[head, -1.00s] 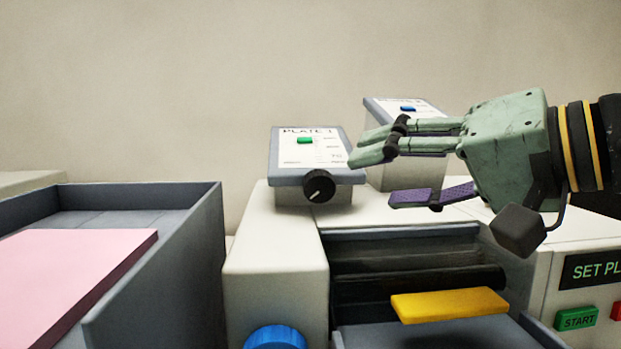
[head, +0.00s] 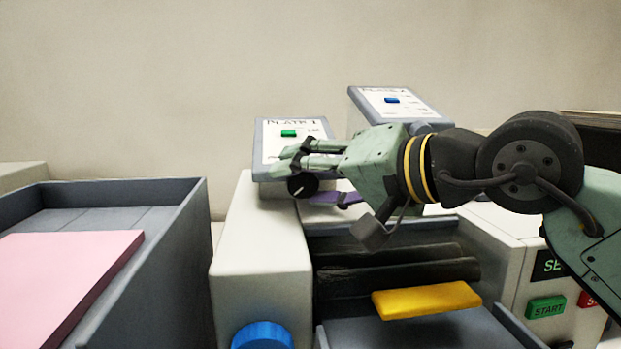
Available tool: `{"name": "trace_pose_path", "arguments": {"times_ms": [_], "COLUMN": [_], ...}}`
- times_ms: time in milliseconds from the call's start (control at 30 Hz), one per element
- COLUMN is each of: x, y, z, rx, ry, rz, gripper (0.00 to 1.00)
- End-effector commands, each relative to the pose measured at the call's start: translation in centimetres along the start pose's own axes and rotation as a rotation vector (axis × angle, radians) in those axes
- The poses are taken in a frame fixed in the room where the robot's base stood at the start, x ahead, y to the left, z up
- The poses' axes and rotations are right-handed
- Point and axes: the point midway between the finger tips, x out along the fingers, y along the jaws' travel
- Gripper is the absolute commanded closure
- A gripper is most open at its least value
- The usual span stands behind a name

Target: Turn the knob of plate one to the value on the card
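The plate one panel (head: 264,130) stands on the left end of the machine, with a "PLATE 1" label, a green marker and a printed scale. Its black knob (head: 302,186) with a white pointer line sits at the panel's lower front edge. My gripper (head: 290,176) is at this knob, its green fingers above it and a purple-padded finger to its right. The fingers are apart. Whether they touch the knob cannot be told. The plate two panel (head: 420,102), with a blue marker, stands behind to the right. No separate value card can be made out.
A grey tray (head: 190,215) with a pink stack (head: 70,285) lies at the left. A blue knob (head: 262,335) and a yellow bar (head: 426,300) are at the machine's front. A green START button (head: 546,308) is at the right.

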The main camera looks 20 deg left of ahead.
Motion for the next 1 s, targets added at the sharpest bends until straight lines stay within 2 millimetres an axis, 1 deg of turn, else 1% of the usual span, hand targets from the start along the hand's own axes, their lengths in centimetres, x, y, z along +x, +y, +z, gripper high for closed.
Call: {"name": "trace_pose_path", "arguments": {"times_ms": [33, 67, 667, 833, 1000], "x": [-0.01, -0.01, -0.03, 0.13, 0.20], "y": [-0.01, -0.01, -0.02, 0.33, 0.65], "z": [0.00, 0.00, -0.01, 0.30, 0.49], "rx": [0.000, 0.000, 0.000, 0.024, 0.105], "ry": [0.000, 0.000, 0.000, 0.000, -0.001], "rz": [0.000, 0.000, 0.000, -0.035, -0.135], "gripper": [0.54, 0.56, 0.95, 0.95, 0.95]}}
